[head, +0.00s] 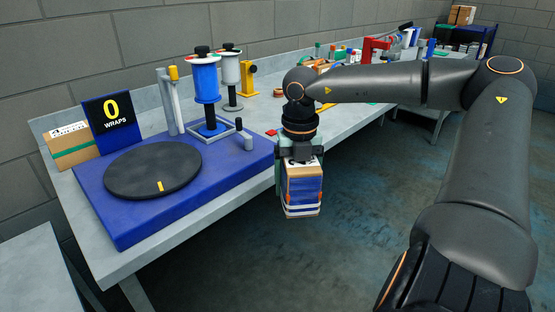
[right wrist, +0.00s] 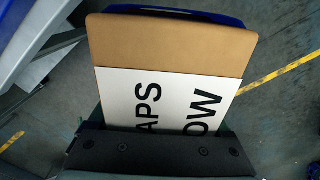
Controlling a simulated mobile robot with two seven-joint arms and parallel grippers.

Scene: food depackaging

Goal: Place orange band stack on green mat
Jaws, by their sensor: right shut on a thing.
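My right gripper (head: 300,150) points down and is shut on a banded stack (head: 303,190). The stack is brown cardboard with blue and white parts. It hangs upright in front of the table's front edge, over the floor. In the right wrist view the stack (right wrist: 175,45) fills the middle, with a white label with black letters and a blue edge at the top. I cannot make out an orange band on it. I cannot pick out a green mat for certain. My left gripper is not in view.
A blue wrapping machine (head: 125,222) with a black turntable (head: 150,172) and a "0 WRAPS" sign (head: 111,120) stands on the long grey table (head: 262,118). Tools crowd the table's far end. The floor in front is clear.

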